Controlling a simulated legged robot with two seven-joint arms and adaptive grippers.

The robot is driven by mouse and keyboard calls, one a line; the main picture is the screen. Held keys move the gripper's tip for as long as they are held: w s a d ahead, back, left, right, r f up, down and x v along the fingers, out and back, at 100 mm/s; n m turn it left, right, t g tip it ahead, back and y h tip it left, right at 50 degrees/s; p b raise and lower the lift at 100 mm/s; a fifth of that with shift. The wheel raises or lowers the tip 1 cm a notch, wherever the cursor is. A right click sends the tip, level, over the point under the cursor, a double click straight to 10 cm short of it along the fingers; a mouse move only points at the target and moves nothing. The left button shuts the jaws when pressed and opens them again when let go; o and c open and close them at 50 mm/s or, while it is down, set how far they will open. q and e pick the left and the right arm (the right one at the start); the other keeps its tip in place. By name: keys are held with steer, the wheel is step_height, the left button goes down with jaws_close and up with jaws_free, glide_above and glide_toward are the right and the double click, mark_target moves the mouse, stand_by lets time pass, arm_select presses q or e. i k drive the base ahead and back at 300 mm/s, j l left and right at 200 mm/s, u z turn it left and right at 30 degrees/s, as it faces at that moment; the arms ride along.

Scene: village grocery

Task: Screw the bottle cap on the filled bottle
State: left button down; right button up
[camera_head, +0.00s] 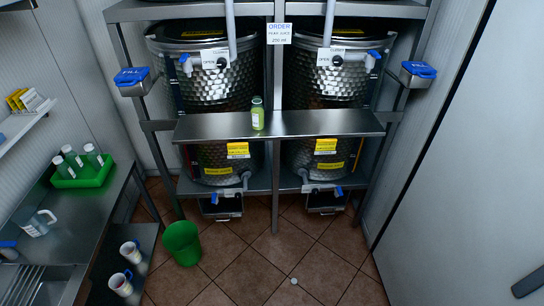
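A small bottle (258,114) with light green contents stands upright on the steel shelf (330,123) in front of the two tanks. Its top is too small to tell whether a cap is on it. A small round whitish disc (294,281) lies on the tiled floor; I cannot tell whether it is a bottle cap. Several other bottles (74,158) stand in a green crate (95,177) on the left counter. Neither of my grippers shows in the head view.
Two steel tanks (212,85) with taps stand behind the shelf. Blue-topped boxes (132,76) are fixed at both sides. A green bin (182,243) stands on the floor. A pitcher (38,223) is on the left counter. The middle floor is mostly clear.

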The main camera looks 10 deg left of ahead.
mark_target(257, 110)
steer(key=i+l, duration=0.15)
steer(key=i, duration=0.3)
steer(key=i+l, duration=0.15)
steer(key=i, duration=0.3)
steer(key=i+l, duration=0.7)
steer(key=u, duration=0.05)
